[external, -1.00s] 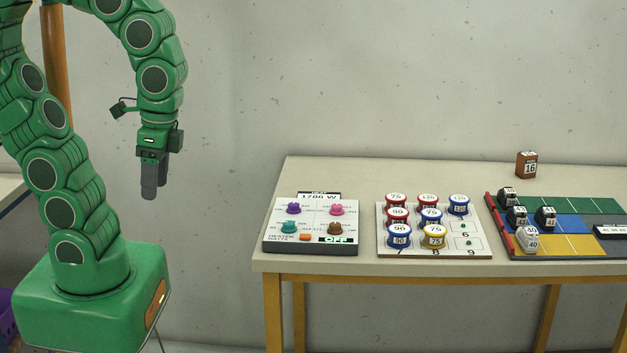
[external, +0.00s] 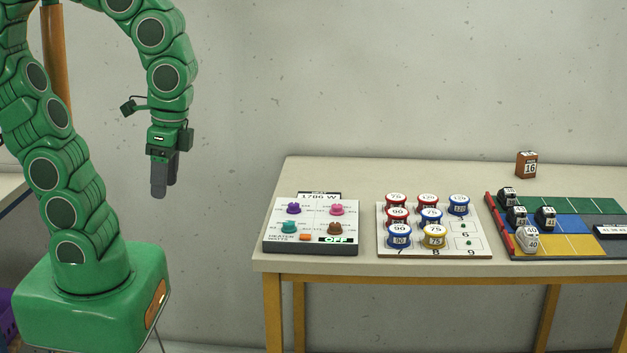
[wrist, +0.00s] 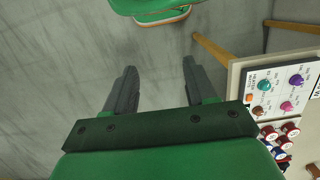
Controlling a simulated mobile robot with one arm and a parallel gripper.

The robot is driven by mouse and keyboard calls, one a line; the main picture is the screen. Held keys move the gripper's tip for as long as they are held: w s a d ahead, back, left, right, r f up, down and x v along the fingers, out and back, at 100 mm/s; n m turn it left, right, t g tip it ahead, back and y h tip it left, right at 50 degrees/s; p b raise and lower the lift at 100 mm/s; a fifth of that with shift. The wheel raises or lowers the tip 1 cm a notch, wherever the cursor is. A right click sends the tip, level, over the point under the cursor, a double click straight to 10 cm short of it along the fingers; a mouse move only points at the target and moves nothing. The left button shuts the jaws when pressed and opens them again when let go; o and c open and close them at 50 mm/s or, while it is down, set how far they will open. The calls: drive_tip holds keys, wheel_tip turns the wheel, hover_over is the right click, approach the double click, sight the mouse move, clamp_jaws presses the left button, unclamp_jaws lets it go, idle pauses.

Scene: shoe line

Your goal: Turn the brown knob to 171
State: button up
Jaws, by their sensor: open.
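The brown knob (external: 335,228) sits at the lower right of a white control panel (external: 285,245) on the table. In the wrist view the brown knob (wrist: 258,111) shows at the right side. The brown knob's own setting is too small to read. My gripper (external: 160,194) hangs pointing down in the air, left of the table and clear of the panel. It is open and empty in the wrist view (wrist: 160,85).
Right of the panel, a white board (external: 483,244) holds several red, blue and yellow labelled spools. Farther right, a coloured mat (external: 590,220) holds black and white shoes. A brown box marked 16 (external: 526,165) stands behind. The space between my gripper and the table is free.

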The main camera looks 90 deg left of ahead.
drive_tip(key=w+a+m, duration=0.1)
drive_tip(key=w+a, duration=0.3)
drive_tip(key=w, duration=0.6)
drive_tip(key=m+t, duration=0.2)
drive_tip(key=m, duration=0.2)
hover_over(336, 224)
wheel_tip(336, 224, down, 12)
drive_tip(key=shift+w+a+f+h, duration=0.1)
drive_tip(key=shift+a+f+h, duration=0.2)
drive_tip(key=shift+f, duration=0.1)
drive_tip(key=shift+g, duration=0.3)
drive_tip(key=f, duration=0.6)
drive_tip(key=shift+d+f, duration=0.1)
drive_tip(key=shift+d, duration=0.1)
drive_tip(key=shift+f, duration=0.75)
clamp_jaws()
